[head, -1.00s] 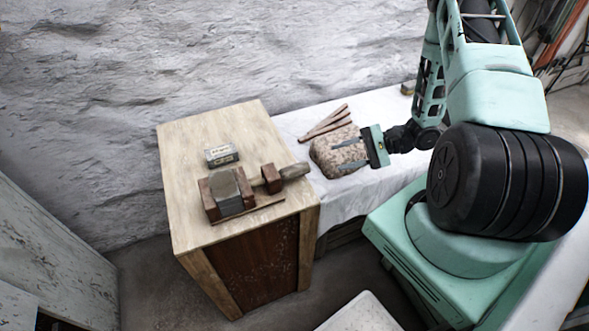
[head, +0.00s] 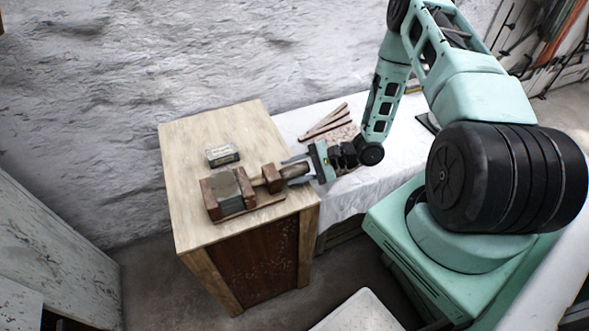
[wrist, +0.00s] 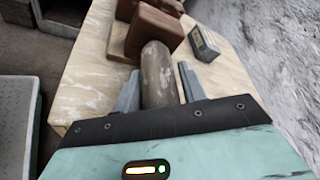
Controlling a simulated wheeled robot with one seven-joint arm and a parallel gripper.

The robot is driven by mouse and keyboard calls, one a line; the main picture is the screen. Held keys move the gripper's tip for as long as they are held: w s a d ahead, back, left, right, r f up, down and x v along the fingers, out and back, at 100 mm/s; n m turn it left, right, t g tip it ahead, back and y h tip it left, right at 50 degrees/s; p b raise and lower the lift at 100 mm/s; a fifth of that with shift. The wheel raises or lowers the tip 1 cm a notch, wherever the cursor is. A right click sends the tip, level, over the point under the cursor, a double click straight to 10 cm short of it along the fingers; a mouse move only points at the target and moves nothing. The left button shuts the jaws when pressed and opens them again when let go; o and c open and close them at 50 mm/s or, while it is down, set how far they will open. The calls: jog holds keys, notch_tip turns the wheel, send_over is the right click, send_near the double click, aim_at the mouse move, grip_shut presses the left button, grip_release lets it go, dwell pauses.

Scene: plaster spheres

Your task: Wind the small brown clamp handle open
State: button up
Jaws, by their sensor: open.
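The brown wooden clamp (head: 223,214) sits on the wooden cabinet top with a grey block (head: 227,186) between its jaws. Its small brown handle (wrist: 158,76) is a rounded, worn cylinder that sticks out toward the right in the head view. My gripper (head: 294,170) is open at the handle's end. In the wrist view the two grey fingers (wrist: 159,88) lie on either side of the handle, with a small gap visible on at least the right side. The handle's near end is hidden behind the gripper's dark edge.
A small labelled box (head: 222,155) lies on the cabinet top (head: 185,140) behind the clamp, and shows at the right in the wrist view (wrist: 203,44). A white-covered bench (head: 295,125) holds brown sticks (head: 325,122) and a speckled stone (head: 345,133), partly hidden by my arm.

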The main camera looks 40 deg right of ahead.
jog(key=c, duration=0.7)
jog(key=shift+n, duration=0.3)
